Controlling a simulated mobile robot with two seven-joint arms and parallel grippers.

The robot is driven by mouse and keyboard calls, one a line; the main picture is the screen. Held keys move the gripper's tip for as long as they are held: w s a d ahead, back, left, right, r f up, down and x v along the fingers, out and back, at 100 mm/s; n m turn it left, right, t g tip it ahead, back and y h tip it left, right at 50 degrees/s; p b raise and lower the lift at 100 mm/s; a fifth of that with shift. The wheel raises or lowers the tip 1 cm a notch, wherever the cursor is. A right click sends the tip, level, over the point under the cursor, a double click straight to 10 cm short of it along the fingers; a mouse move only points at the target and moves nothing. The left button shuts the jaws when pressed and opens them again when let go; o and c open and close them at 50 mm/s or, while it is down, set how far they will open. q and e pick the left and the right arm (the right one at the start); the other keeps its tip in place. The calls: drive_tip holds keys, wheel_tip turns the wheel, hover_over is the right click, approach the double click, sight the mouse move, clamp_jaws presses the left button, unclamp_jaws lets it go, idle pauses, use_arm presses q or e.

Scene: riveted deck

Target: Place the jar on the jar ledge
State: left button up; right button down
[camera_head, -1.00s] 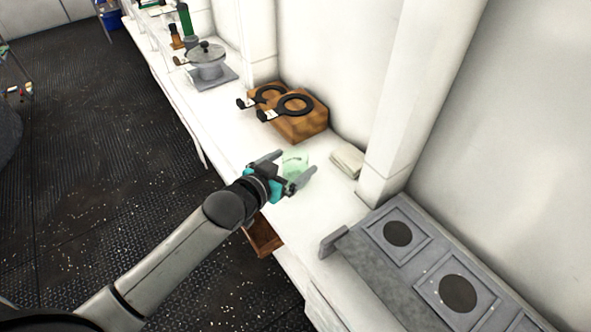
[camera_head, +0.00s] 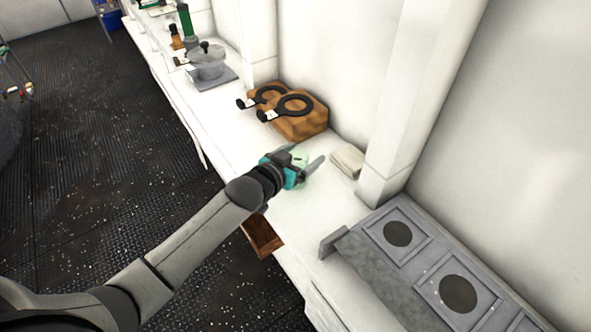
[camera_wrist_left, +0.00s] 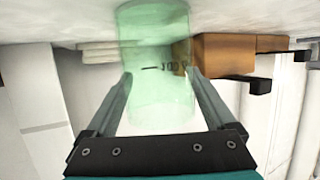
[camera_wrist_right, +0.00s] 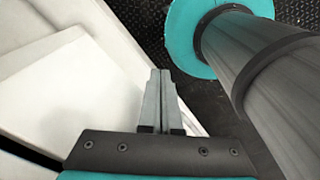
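The jar (camera_head: 301,158) is a pale green, see-through cylinder on the white counter, partly hidden by my left gripper. My left gripper (camera_head: 303,158) reaches over the counter with its fingers spread on either side of the jar. In the left wrist view the jar (camera_wrist_left: 156,60) stands between the two fingertips and bears dark markings; I see no clear grip on it. My right gripper (camera_wrist_right: 163,78) is shut and empty in the right wrist view. I cannot tell which surface is the jar ledge.
A wooden block (camera_head: 303,125) with black ring-shaped holders stands behind the jar. A pale folded stack (camera_head: 347,160) lies close to its right, by a white pillar (camera_head: 410,110). A grey unit with dark discs (camera_head: 420,262) is at right. A brown drawer (camera_head: 262,236) sticks out below the counter.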

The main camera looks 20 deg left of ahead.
use_arm(q)
drive_tip(key=c, duration=1.3)
wheel_tip(320, 180, up, 20)
drive_tip(key=shift+s+p, duration=0.1)
drive_tip(key=shift+p, duration=0.85)
